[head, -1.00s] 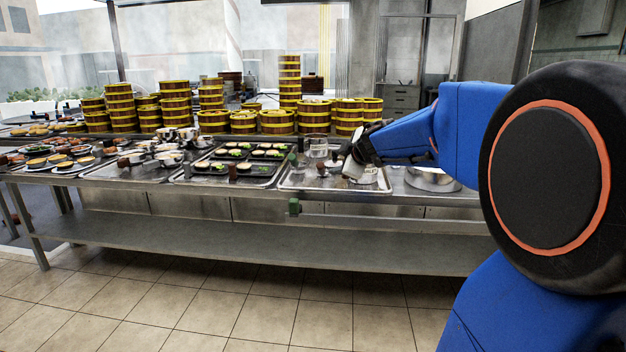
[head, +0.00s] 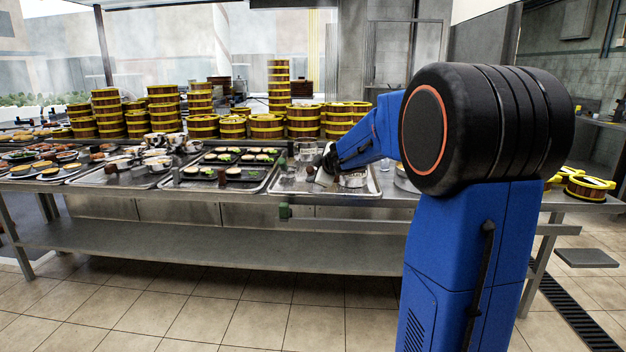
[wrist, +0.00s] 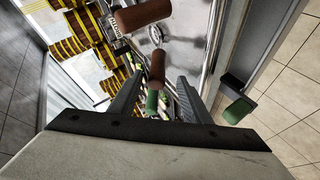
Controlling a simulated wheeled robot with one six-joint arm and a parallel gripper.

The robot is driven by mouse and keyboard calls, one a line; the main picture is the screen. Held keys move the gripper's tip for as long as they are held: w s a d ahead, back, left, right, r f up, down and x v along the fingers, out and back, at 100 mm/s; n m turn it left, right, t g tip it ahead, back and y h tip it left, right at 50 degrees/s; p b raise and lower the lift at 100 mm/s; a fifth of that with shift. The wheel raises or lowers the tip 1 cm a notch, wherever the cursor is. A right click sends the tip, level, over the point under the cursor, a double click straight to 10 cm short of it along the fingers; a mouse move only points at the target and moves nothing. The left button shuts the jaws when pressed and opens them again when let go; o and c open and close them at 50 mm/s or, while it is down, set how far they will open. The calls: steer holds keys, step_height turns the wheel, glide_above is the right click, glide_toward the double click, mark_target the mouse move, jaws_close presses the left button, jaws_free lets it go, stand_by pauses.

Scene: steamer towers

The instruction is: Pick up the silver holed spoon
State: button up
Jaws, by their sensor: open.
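My gripper (wrist: 157,98) is open, its two dark fingers apart in the wrist view. A brown cylinder (wrist: 157,68) with a green piece (wrist: 151,103) below it shows between the fingers; I cannot tell whether they touch it. A small silver shape (wrist: 155,35) lies beyond it, next to a larger brown cylinder (wrist: 141,14). It may be the silver holed spoon, but holes are not clear. In the head view my gripper (head: 331,159) is over the metal tray (head: 290,190) on the steel table, and no spoon can be made out there.
A silver pot (head: 352,180) stands on the tray beside my gripper. Dark trays of food (head: 236,173) lie to the left. Stacks of yellow-banded steamers (head: 266,128) stand behind. A green piece (head: 284,211) is at the table's front edge. The floor in front is clear.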

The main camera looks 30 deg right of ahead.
steer(key=shift+x, duration=2.6)
steer(key=shift+d+r, duration=0.1)
steer(key=shift+r, duration=0.05)
jaws_close()
